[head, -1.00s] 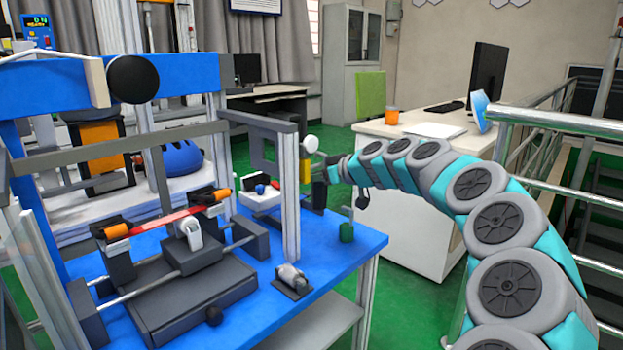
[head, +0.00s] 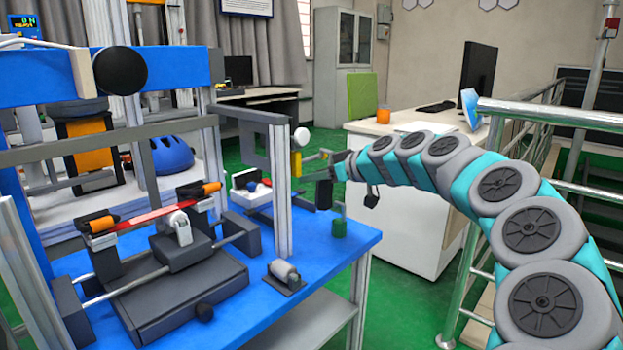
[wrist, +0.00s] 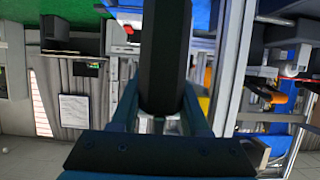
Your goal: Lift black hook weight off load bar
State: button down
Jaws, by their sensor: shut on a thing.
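The black hook weight (head: 323,194) is a small dark upright block above the far right corner of the blue table. My gripper (head: 337,170) reaches in from the right and is shut on it. In the wrist view the weight (wrist: 164,60) is a long dark block between the two teal fingers of my gripper (wrist: 163,108). The load bar (head: 311,158) appears as a thin bar beside a yellow block (head: 296,163), just left of and above the weight. I cannot tell whether the hook still touches the bar.
A green weight (head: 339,228) with a thin upright hook stands on the blue table (head: 325,262) corner, close below my gripper. A grey upright post (head: 282,200) stands just left. A white desk (head: 410,225) is behind my arm, and metal railing (head: 548,112) is at the right.

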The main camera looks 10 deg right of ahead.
aim_at(326, 209)
jog(key=shift+s+d+b, duration=0.9)
jog(key=shift+s+d, duration=0.15)
jog(key=shift+s, duration=0.25)
jog(key=shift+r, duration=0.2)
jog(key=shift+s+d+r+p, duration=0.15)
jog(key=shift+s+d+r, duration=0.1)
jog(key=shift+r, duration=0.55)
jog(key=shift+s+d+r+p, duration=0.1)
jog(key=shift+s+r, duration=0.2)
jog(key=shift+r, duration=0.5)
jog(key=shift+s+d+r+p, duration=0.15)
jog(key=shift+s+d+r, duration=0.1)
jog(key=shift+r, duration=0.55)
